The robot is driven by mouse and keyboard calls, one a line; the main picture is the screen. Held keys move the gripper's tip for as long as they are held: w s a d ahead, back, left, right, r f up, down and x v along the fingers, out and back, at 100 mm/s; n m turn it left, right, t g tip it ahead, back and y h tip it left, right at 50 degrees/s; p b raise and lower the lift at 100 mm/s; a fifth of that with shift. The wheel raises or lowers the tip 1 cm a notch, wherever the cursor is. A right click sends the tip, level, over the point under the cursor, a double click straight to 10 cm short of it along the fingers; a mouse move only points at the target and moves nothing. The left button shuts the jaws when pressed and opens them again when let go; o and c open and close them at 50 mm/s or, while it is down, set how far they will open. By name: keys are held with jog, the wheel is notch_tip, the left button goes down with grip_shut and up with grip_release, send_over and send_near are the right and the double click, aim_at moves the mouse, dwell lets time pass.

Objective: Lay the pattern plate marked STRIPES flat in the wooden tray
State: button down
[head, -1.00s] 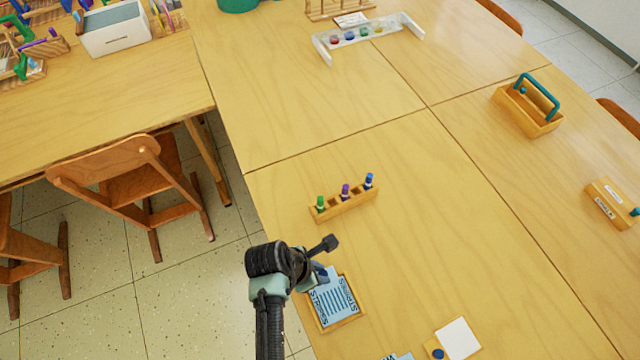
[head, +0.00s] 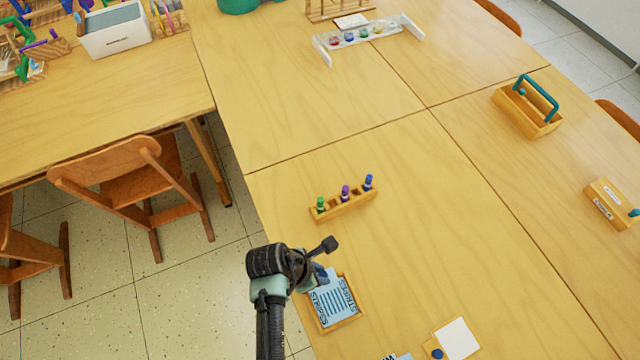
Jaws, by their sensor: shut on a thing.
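The blue plate marked STRIPES (head: 335,300) is at the wooden tray (head: 347,323) near the table's left edge. It covers most of the tray's inside, and the tray's light wooden rim shows around it. Whether the plate rests fully on the tray floor or is held slightly above it, I cannot tell. My gripper (head: 321,274) is at the plate's upper left edge and is shut on it. My arm hides part of the tray's left side, and the fingertips are small and partly hidden.
A wooden holder (head: 345,207) with three coloured markers stands behind the tray. Another blue plate (head: 398,356) is cut off at the bottom edge, beside a white card on a wooden block (head: 457,340). A caddy with a teal handle (head: 528,110) stands far right.

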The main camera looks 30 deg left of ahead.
dwell(0.7)
jog(key=c, duration=0.6)
grip_release()
jog(key=shift+c, duration=0.2)
jog(key=shift+o, duration=1.2)
jog(key=shift+r+p, duration=0.15)
jog(key=shift+p, duration=0.2)
jog(key=shift+r+p, duration=2.85)
jog(key=shift+p, duration=0.6)
